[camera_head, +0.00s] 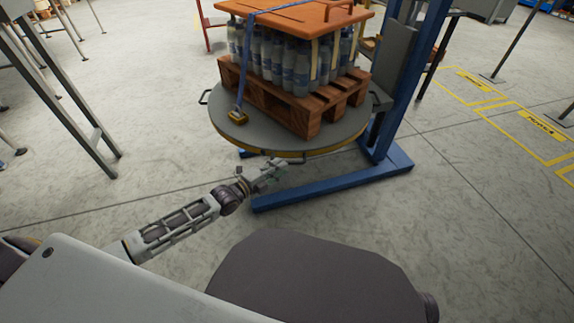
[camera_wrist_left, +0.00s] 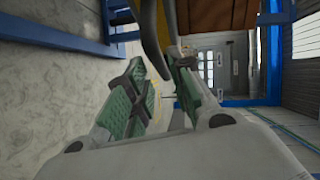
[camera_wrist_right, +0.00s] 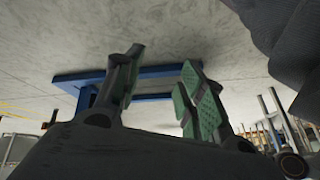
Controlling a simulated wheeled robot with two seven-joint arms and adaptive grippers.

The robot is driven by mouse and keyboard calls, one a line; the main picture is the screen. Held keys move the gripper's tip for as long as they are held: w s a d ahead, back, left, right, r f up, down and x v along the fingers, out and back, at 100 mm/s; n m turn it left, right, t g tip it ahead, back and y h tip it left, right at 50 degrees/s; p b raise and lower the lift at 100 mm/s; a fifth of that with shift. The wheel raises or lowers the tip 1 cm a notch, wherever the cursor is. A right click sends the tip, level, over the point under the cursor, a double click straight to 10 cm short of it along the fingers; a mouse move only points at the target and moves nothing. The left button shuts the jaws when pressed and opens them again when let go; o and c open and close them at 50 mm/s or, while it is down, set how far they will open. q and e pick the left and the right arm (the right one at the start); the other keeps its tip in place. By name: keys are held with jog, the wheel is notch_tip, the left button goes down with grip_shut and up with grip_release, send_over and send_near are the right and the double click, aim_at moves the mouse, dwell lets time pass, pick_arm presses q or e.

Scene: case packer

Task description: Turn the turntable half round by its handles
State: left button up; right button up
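The round grey turntable (camera_head: 232,132) with a yellow-marked rim carries a wooden pallet (camera_head: 268,98) of bottles. My left gripper (camera_head: 274,168) is just below the near rim. In the left wrist view its green-padded fingers (camera_wrist_left: 160,78) are apart, with a dark curved edge or bar (camera_wrist_left: 152,42) reaching toward the gap; whether they touch is unclear. My right gripper (camera_wrist_right: 162,64) is open and empty over the floor, outside the head view.
A blue stand (camera_head: 335,190) with a floor leg and upright post (camera_head: 408,85) holds the turntable at the right. An orange cover (camera_head: 300,15) and a blue strap (camera_head: 243,70) top the load. Grey table legs (camera_head: 75,110) stand at the left. The floor between is clear.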

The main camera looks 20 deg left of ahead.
pick_arm(q)
jog(key=shift+b+x, duration=0.8)
jog(key=shift+x, duration=1.4)
jog(key=shift+w+d, duration=0.1)
pick_arm(e)
jog(key=shift+t+y, duration=0.3)
jog(key=shift+t, duration=0.1)
jog(key=f, duration=0.4)
jog(key=shift+s+a, duration=0.1)
jog(key=shift+a, duration=0.2)
jog(key=shift+r, duration=0.1)
pick_arm(q)
grip_shut()
